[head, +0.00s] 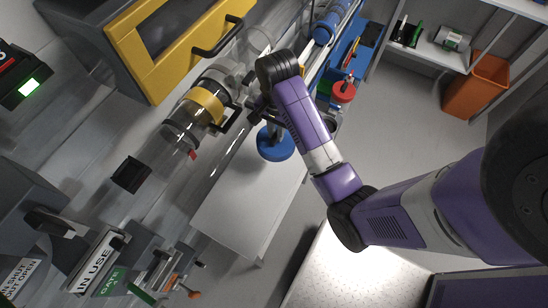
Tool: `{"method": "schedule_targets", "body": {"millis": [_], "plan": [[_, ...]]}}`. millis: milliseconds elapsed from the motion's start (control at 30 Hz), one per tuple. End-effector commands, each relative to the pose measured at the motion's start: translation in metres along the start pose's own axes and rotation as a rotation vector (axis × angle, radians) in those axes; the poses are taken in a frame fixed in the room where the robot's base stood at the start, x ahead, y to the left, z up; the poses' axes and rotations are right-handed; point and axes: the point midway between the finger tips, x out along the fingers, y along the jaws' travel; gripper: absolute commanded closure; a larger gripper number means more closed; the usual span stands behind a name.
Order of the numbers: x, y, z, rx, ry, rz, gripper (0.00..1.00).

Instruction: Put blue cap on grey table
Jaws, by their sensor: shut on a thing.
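The blue cap (277,146) is a round blue disc with a greyish stem, at the picture's centre. It appears over the far part of the grey table (238,212); I cannot tell whether it touches the top. My gripper (263,112) is at the stem side of the cap and is shut on it. The wrist and arm partly hide the fingers. The near part of the grey table top is bare.
A clear tube with a yellow band (207,105) and black handle lies left of my gripper. A yellow-framed cabinet (165,40) is above it. A blue tray (350,62) with small parts is behind. An orange bin (477,87) stands at the right.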

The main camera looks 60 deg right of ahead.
Motion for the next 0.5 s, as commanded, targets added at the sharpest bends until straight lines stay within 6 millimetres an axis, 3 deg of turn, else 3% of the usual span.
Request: {"method": "schedule_targets", "body": {"millis": [300, 500], "plan": [[0.074, 0.002, 0.001, 0.0, -0.004, 0.006, 1.0], [0.096, 0.001, 0.001, -0.001, -0.002, 0.003, 1.0]]}}
